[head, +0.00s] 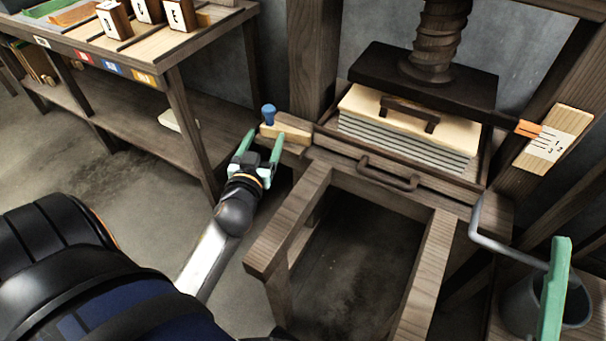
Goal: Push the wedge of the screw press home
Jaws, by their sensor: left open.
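The wedge (291,133) is a pale wooden piece on the left end of the press bed, with a blue knob (268,115) standing at its left end. My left gripper (264,137) is open, its two green fingers pointing at the wedge from the near left. The fingertips are close to the wedge's left end; I cannot tell whether they touch it. The screw press (436,40) has a dark plate over a pale board (361,104) and a grey stack. One green finger of my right gripper (556,285) shows at the lower right; its opening is unclear.
A drawer-like front with a dark handle (388,173) faces me. A wooden frame (290,225) stands before the press. A grey bent rod (503,250) and a bucket (520,308) are at right. A pale marked board (556,138) is on the right post. A workbench (190,50) stands left.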

